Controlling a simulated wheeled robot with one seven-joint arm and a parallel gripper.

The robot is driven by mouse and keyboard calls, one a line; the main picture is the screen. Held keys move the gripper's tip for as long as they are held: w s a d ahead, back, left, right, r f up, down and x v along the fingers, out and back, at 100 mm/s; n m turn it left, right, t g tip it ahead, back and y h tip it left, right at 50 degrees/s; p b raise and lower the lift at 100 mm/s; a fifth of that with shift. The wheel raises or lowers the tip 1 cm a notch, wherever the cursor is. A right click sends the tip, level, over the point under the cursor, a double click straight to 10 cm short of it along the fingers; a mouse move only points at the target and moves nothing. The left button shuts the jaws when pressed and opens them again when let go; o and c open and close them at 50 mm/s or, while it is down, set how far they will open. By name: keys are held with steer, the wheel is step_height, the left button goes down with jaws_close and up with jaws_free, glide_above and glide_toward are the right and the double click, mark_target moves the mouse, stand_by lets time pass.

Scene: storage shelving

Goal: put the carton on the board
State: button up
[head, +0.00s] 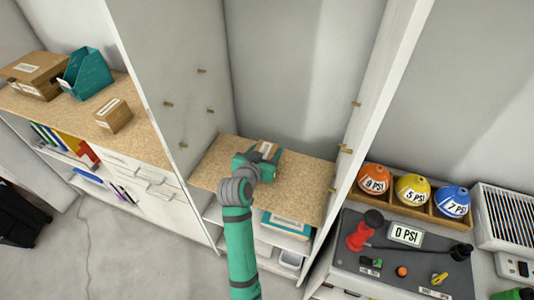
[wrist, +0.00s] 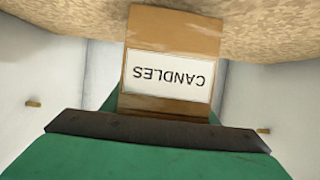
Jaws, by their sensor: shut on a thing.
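My gripper (head: 262,158) is shut on a small brown cardboard carton (head: 268,147), over the speckled tan board (head: 218,165) inside the tall open shelving bay. In the wrist view the carton (wrist: 172,45) fills the top middle, with a white label reading CANDLES upside down. The dark edge of my gripper (wrist: 160,128) covers the carton's near end. The board (wrist: 255,25) runs across the top of the wrist view behind the carton. I cannot tell whether the carton touches the board or hangs just above it.
Grey upright panels (head: 165,90) flank the bay, with small wooden pegs (head: 210,111). A lower shelf holds a teal-and-white box (head: 286,223). At left, a cabinet top carries another carton (head: 114,116) and a teal file holder (head: 86,73). A control panel (head: 402,250) stands at right.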

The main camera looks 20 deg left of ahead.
steer(key=shift+f, duration=0.75)
steer(key=shift+f, duration=0.1)
steer(key=o, duration=1.1)
steer(key=v, duration=1.2)
